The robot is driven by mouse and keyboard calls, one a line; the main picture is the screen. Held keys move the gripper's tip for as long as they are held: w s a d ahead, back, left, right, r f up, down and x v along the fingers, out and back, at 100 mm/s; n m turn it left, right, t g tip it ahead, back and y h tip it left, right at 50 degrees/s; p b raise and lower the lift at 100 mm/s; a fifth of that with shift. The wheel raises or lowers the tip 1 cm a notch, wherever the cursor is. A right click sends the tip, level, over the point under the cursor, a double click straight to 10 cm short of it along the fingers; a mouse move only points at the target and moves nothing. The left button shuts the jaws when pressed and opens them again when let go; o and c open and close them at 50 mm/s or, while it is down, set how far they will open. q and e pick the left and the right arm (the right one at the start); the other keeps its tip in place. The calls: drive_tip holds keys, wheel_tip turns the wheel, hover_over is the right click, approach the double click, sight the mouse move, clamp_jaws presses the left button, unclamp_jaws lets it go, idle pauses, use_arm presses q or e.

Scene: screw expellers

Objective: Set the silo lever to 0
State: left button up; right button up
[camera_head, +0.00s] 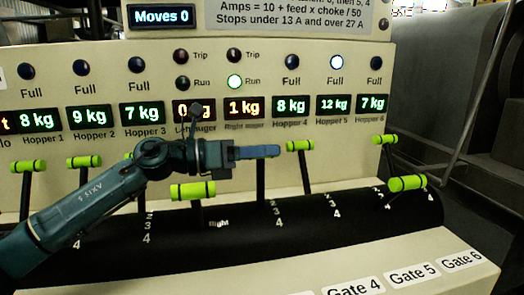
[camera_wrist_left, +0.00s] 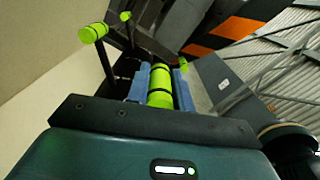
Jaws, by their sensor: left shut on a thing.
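My left gripper (camera_head: 258,152) reaches in from the left over the lever row and is shut. In the left wrist view its two blue fingers (camera_wrist_left: 162,82) lie on either side of a bright green lever handle (camera_wrist_left: 160,98) with dark bands. In the head view the fingers hide this handle; a dark stem (camera_head: 261,182) stands below them. No readable label there names the silo lever, so I cannot tell whether this is it. A lever with a green handle (camera_head: 193,192), tilted toward me, stands just left of it. My right gripper is not in view.
Another lever handle (camera_head: 300,145) stands close on the right. Two more handles (camera_head: 385,139) (camera_head: 408,184) are at the far right, and others (camera_head: 84,162) (camera_head: 28,166) at the left. The display panel (camera_head: 290,70) is behind. The black curved scale (camera_head: 320,207) lies below.

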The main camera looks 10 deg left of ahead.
use_arm(q)
clamp_jaws()
drive_tip(key=shift+w, duration=0.1)
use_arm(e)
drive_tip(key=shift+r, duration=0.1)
use_arm(q)
drive_tip(key=shift+w+a+r+p, duration=0.1)
drive_tip(key=shift+w+p, duration=0.2)
drive_tip(key=w+a+f+n+p, duration=0.1)
drive_tip(key=w+a+n+p, duration=0.1)
drive_tip(key=w+n, duration=0.2)
drive_tip(key=shift+w+f+p, duration=0.25)
drive_tip(key=shift+w+p, duration=0.05)
drive_tip(key=shift+w, duration=0.7)
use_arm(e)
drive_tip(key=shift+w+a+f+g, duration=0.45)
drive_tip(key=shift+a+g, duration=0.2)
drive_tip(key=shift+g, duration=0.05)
use_arm(q)
drive_tip(key=o, duration=0.8)
unclamp_jaws()
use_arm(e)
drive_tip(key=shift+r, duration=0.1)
